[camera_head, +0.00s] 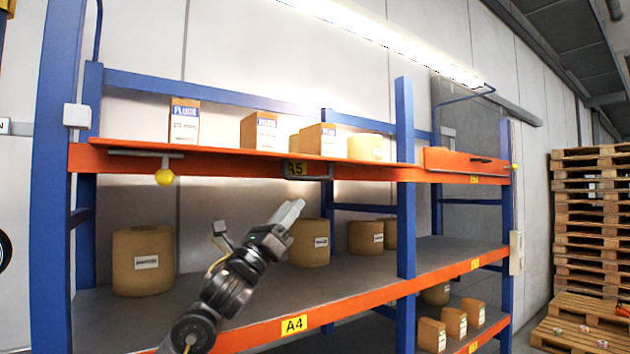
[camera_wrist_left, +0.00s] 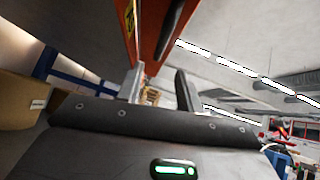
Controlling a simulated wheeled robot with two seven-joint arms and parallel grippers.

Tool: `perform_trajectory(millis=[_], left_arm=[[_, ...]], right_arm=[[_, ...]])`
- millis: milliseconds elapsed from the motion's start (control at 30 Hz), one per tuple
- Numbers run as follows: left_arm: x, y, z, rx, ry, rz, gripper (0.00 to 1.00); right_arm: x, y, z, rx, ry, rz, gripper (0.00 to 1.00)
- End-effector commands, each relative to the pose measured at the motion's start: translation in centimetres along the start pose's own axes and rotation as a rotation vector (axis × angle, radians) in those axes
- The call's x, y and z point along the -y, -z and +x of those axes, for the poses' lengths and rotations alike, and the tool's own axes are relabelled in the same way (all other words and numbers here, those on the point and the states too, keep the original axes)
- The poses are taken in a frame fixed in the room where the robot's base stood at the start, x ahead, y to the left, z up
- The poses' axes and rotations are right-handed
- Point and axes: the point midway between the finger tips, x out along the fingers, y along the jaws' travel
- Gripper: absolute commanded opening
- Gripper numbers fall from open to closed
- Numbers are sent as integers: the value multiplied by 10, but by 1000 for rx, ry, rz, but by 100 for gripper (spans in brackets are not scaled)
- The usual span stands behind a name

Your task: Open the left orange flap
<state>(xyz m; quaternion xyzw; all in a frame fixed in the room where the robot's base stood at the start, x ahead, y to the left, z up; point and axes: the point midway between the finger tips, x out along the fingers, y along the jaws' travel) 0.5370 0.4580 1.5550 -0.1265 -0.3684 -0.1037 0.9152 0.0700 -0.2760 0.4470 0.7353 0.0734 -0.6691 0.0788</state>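The left orange flap (camera_head: 240,151) runs along the front of the upper shelf. It looks tipped outward, nearly edge-on, and the boxes behind it show above it. A grey bar (camera_head: 145,154) with a yellow ball (camera_head: 165,177) is at its left; a grey handle (camera_head: 325,171) is by the A5 label. My left gripper (camera_head: 292,210) is below the flap, empty, its fingers pointing up and right. In the left wrist view its two fingers (camera_wrist_left: 158,88) stand apart, with an orange panel (camera_wrist_left: 152,30) beyond them. My right gripper is not in view.
The right orange flap (camera_head: 465,162) stands upright on the same shelf. Brown drums (camera_head: 143,262) stand on the middle shelf behind my left arm. A blue post (camera_head: 405,205) divides the rack. Stacked pallets (camera_head: 590,220) stand at right.

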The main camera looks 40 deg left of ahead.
Motion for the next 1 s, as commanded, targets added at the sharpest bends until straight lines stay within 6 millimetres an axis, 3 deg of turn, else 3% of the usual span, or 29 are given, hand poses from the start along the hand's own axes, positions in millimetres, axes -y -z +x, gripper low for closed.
perform_trajectory(millis=[600, 1000], left_arm=[[0, -2, 97, -2, -4, -6, 36], [-1, 2, 107, -3, -2, -4, 36]], right_arm=[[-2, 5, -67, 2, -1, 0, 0], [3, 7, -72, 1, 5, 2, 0]])
